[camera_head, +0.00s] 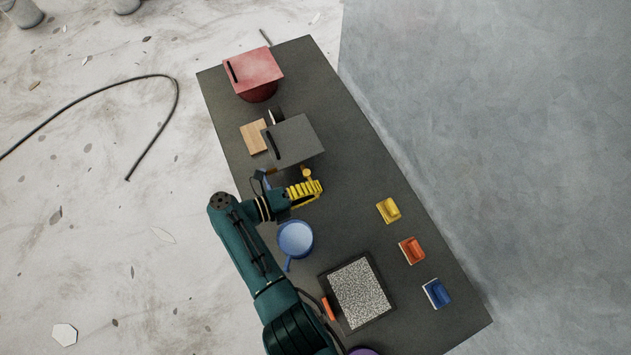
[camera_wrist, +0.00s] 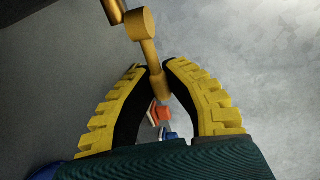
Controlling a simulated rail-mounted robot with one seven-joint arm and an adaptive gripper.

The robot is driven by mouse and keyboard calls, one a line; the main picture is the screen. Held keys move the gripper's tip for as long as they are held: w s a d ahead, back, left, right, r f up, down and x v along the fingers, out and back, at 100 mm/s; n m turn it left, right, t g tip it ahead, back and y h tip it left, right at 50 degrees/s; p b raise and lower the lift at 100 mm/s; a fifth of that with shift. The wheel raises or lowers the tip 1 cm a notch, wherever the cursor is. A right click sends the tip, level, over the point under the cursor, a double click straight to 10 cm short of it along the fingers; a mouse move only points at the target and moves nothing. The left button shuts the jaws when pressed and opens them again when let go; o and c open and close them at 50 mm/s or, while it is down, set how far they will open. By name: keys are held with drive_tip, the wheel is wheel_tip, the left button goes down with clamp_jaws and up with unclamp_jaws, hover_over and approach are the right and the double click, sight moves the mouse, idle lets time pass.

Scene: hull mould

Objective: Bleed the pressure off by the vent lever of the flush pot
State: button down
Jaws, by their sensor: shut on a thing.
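A brass-coloured lever (camera_wrist: 148,52) with a round knob-like joint runs down from the top of the wrist view. My gripper (camera_wrist: 162,70), with yellow ribbed fingers and black pads, is shut on the lever's lower end. In the head view my gripper (camera_head: 310,189) is just below a grey square-topped thing (camera_head: 297,139), which may be the flush pot. A small brass part (camera_head: 307,173) shows between them. The lever's attachment to the pot is not clear.
A red square-topped pot (camera_head: 254,70) and a wooden block (camera_head: 253,136) stand farther up the dark table (camera_head: 355,190). A blue pan (camera_head: 295,238) is beside my arm. Yellow (camera_head: 389,210), orange (camera_head: 412,250) and blue (camera_head: 437,293) blocks line the right. A speckled tray (camera_head: 374,325) lies below.

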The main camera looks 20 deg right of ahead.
drive_tip(key=c, duration=1)
unclamp_jaws()
drive_tip(key=shift+c, duration=0.2)
drive_tip(key=shift+a, duration=0.1)
drive_tip(key=a+r, duration=0.2)
drive_tip(key=a, duration=0.9)
drive_tip(key=shift+a+r, duration=0.15)
drive_tip(key=shift+a, duration=0.2)
